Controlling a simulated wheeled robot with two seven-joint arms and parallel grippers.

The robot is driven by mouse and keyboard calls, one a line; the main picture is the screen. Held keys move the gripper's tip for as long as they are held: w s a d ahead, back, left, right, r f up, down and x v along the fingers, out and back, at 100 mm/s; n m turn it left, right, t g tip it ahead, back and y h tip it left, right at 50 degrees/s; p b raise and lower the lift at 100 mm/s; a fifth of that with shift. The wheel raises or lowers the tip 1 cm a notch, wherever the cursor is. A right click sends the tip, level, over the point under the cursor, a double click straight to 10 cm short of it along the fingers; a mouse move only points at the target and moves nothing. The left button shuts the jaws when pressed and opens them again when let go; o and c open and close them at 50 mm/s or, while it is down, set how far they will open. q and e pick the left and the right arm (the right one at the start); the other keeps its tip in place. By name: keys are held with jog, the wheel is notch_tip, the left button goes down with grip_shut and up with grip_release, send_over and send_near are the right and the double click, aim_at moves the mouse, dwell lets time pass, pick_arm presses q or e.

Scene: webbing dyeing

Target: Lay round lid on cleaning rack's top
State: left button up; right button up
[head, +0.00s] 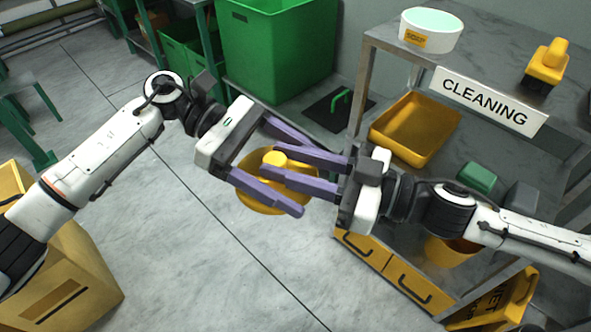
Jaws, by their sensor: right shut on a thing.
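The round yellow lid (255,201) with a knob (273,157) is in the air left of the cleaning rack, partly hidden by purple fingers of both grippers. My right gripper (266,163), with its arm coming in from the right, is shut on the lid at its knob. My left gripper (310,182) has its fingers wide apart, one on each side of the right gripper's fingers, over the lid. The cleaning rack's grey top (485,60) is at the upper right, above a CLEANING sign (489,100).
On the rack's top stand a white tub (431,31) and a yellow brush (547,62), with bare room between. Below are a yellow tray (414,128) and green block (477,177). Green bins (277,45) stand behind; a yellow box (70,280) is lower left.

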pick_arm(q)
jog(key=shift+f, duration=0.15)
jog(key=c, duration=1)
jog(key=o, duration=1.6)
jog(key=shift+c, duration=0.2)
